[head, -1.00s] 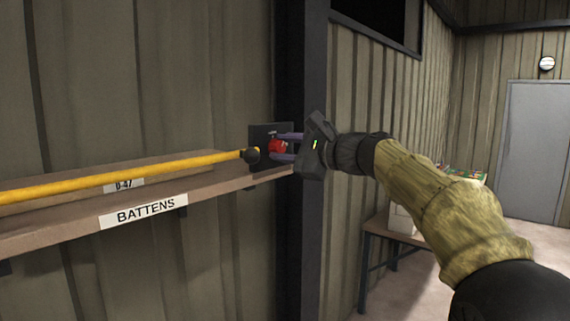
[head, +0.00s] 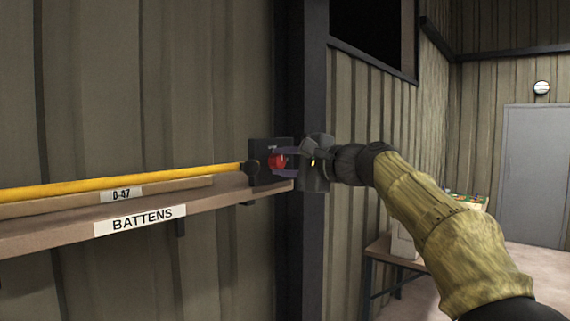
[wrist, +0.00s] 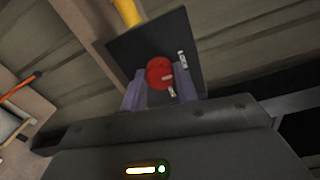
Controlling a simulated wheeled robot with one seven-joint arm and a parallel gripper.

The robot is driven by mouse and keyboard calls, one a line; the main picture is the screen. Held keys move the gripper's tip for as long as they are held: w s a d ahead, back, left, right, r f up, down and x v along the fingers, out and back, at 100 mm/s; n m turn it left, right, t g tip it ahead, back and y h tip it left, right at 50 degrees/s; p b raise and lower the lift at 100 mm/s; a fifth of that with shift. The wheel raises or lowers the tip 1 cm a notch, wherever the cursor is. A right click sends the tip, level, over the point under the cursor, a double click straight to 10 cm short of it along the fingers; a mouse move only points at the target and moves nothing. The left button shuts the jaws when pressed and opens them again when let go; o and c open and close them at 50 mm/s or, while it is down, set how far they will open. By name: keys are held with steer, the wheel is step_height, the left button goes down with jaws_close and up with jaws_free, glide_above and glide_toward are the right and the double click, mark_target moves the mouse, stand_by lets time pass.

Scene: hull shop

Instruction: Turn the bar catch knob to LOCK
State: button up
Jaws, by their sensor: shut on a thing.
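The red bar catch knob (head: 277,162) sits on a dark plate (head: 258,150) at the right end of the shelf. It also shows in the wrist view (wrist: 158,71), with a pale mark on its face. Two small white labels on the plate (wrist: 130,52) are too small to read. My gripper (head: 279,162) is shut on the knob, one purple finger on each side, as the wrist view (wrist: 160,85) also shows. A yellow bar (head: 130,183) runs along the shelf to a black end piece beside the plate.
The shelf (head: 50,228) bears a BATTENS label and a long board marked D-47. A dark post (head: 303,80) stands right behind my gripper. A table (head: 378,246) with a box stands farther back at right, near a grey door (head: 535,165).

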steer(key=o, duration=1)
steer(key=b+v, duration=0.5)
steer(key=v, duration=1.2)
steer(key=shift+s+d, duration=0.1)
steer(key=shift+d, duration=0.05)
